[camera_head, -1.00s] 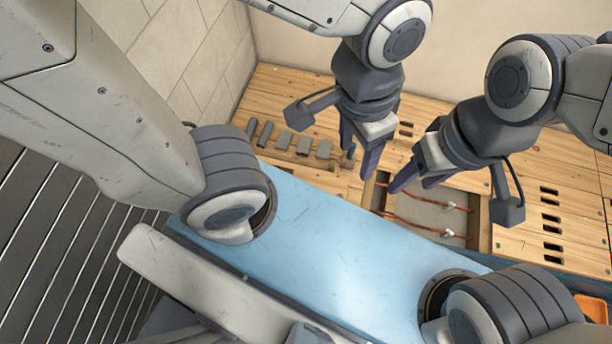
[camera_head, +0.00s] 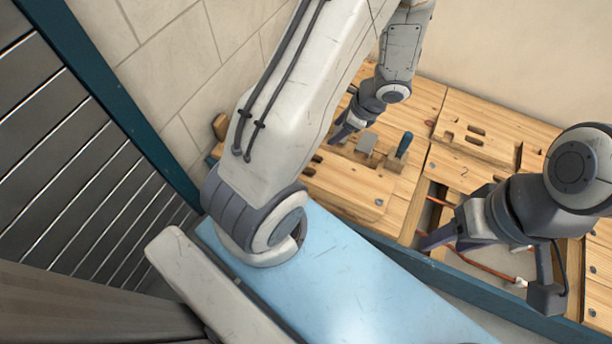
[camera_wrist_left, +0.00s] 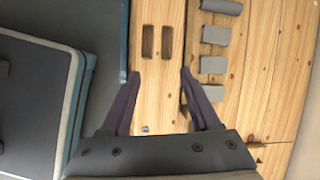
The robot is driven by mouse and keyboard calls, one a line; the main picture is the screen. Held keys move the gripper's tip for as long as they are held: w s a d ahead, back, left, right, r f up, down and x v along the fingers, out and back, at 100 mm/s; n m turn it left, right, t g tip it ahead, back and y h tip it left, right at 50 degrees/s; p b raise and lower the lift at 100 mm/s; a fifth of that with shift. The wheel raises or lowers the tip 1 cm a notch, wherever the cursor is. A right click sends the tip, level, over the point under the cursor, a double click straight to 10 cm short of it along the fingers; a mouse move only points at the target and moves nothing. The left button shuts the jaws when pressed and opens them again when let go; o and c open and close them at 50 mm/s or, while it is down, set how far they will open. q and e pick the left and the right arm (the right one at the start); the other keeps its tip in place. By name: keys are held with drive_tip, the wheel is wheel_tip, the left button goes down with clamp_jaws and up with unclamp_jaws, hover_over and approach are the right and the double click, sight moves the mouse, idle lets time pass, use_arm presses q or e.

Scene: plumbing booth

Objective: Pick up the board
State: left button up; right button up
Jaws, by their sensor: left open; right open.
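Several pale wooden boards cover the bench top. In the left wrist view, a board with two dark slots (camera_wrist_left: 155,90) lies flat below the fingers of my left gripper (camera_wrist_left: 160,73). The fingers are apart, one toward each side of it, and I see nothing held. In the head view, my left gripper (camera_head: 339,132) is at the far left end of the bench, partly hidden by my arm. A slotted board (camera_head: 490,120) lies further right at the back. My right gripper (camera_head: 432,242) is open beside the opening in the bench top, with nothing visible in it.
The grey blocks (camera_wrist_left: 216,35) line up right of the board. Copper pipes (camera_head: 480,268) run in the opening. A tiled wall (camera_head: 165,60) stands left.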

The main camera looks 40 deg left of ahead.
use_arm(q)
drive_tip(key=shift+m+g, duration=0.3)
drive_tip(key=shift+m, duration=0.6)
drive_tip(key=b+x, duration=0.2)
drive_tip(key=x, duration=0.4)
drive_tip(key=d+b+x, duration=0.1)
drive_tip(key=b+x, duration=0.2)
drive_tip(key=x, duration=0.3)
drive_tip(key=b+x, duration=0.3)
drive_tip(key=x, duration=0.4)
drive_tip(key=shift+w+d+f, duration=0.2)
drive_tip(key=shift+w+f, duration=0.15)
drive_tip(key=b+x, duration=0.2)
drive_tip(key=x, duration=0.1)
drive_tip(key=b+x, duration=0.2)
drive_tip(key=shift+w+f, duration=0.15)
drive_tip(key=shift+w, duration=0.05)
use_arm(e)
wheel_tip(320, 180, down, 14)
drive_tip(key=shift+f, duration=0.2)
use_arm(q)
clamp_jaws()
